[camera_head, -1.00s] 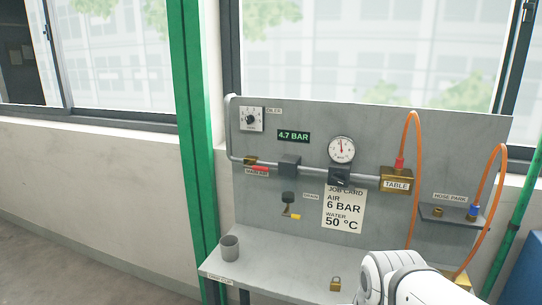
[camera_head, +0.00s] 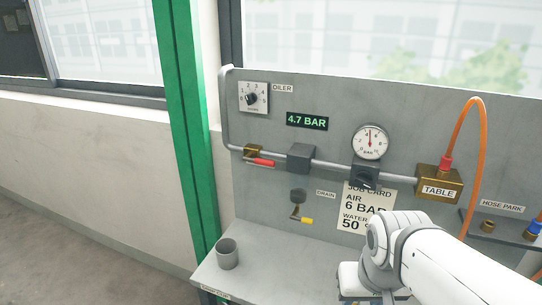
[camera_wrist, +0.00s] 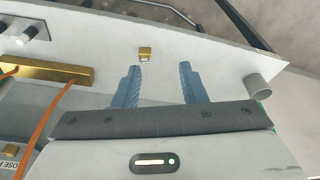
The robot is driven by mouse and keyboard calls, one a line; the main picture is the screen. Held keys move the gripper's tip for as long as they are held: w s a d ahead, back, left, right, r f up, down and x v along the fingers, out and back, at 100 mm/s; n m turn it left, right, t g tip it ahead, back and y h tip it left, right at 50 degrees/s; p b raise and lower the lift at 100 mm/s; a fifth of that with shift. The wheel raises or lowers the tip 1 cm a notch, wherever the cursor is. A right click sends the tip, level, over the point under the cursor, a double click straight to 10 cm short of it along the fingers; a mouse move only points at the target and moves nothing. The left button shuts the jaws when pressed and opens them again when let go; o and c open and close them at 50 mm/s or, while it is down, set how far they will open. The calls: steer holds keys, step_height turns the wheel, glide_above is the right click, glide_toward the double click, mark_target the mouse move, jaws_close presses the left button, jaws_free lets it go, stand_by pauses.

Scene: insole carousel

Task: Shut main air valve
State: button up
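The main air valve (camera_head: 253,150) is a brass body with a red lever (camera_head: 261,162), at the left end of the grey pipe on the panel. The lever lies roughly along the pipe. The digital display (camera_head: 307,121) reads 4.7 BAR and the round gauge (camera_head: 370,142) needle points near the top. My gripper (camera_wrist: 158,67) shows in the wrist view with its two blue fingers apart and nothing between them. It is over the shelf, away from the valve.
A grey cup (camera_head: 228,254) stands at the shelf's left. A drain valve with a yellow-tipped handle (camera_head: 306,220) hangs below the pipe. An orange hose (camera_head: 456,125) loops up from the TABLE block (camera_head: 438,186). A green post (camera_head: 182,120) stands left.

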steer(key=w+a+r+m+t+b, duration=0.15)
steer(key=w+m+t, duration=0.3)
steer(key=w, duration=0.75)
steer(key=m+t+y+b, duration=0.3)
steer(key=m+t+y, duration=0.45)
steer(key=m, duration=0.25)
glide_toward(266, 164)
steer(key=x, duration=1.1)
steer(key=shift+w, duration=0.1)
jaws_close()
